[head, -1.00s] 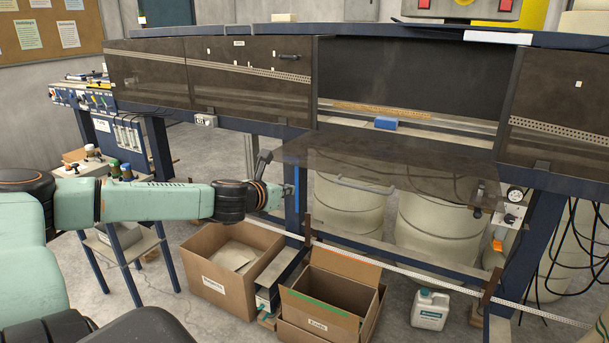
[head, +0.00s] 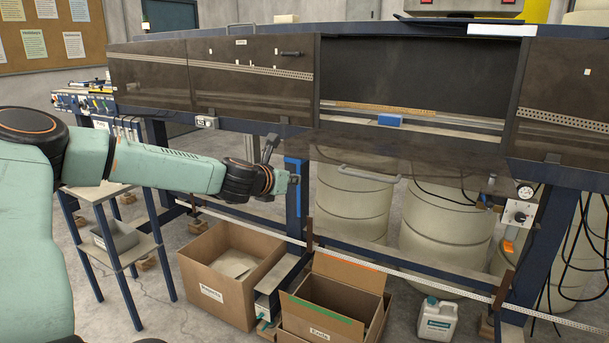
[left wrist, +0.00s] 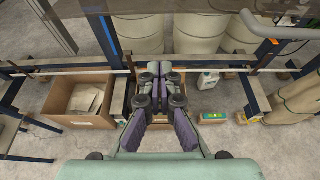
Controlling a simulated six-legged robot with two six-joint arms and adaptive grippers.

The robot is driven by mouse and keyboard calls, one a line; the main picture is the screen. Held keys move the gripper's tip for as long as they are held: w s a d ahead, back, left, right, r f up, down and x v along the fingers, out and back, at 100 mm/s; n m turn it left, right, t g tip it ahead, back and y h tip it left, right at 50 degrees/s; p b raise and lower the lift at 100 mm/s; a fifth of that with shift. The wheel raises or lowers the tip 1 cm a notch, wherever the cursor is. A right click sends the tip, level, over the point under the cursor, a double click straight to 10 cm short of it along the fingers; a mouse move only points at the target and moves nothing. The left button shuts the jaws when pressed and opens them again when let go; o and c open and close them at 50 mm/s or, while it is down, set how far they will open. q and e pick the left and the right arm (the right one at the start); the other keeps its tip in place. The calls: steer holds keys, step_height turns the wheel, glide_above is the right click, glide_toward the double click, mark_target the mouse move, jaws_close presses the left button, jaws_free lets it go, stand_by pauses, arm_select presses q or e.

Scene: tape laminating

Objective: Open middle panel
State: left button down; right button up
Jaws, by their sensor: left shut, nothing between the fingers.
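The middle panel (head: 400,162) is a dark see-through sheet, folded out below the open bay (head: 410,80) of the long cabinet. Its exact tilt is hard to tell. Its grey handle (head: 369,173) shows at the near edge. A grey bar that looks like this handle (left wrist: 275,30) shows at the upper right in the left wrist view. My left gripper (head: 294,179) is left of the panel and apart from the handle. In the left wrist view its fingers (left wrist: 160,70) are shut and empty. My right gripper is out of view.
Closed dark panels flank the bay, at left (head: 250,75) and right (head: 570,100). A blue block (head: 390,120) sits inside the bay. Below are a cardboard box (head: 215,290), a second box (head: 325,315), a white jug (head: 434,320) and pale barrels (head: 440,235).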

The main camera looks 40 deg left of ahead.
arm_select(q)
steer(key=b+x, duration=0.7)
steer(key=r+p, duration=0.1)
steer(key=r, duration=0.1)
steer(key=r+p, duration=0.2)
steer(key=shift+d, duration=0.2)
steer(key=shift+w, duration=0.1)
steer(key=shift+r, duration=0.15)
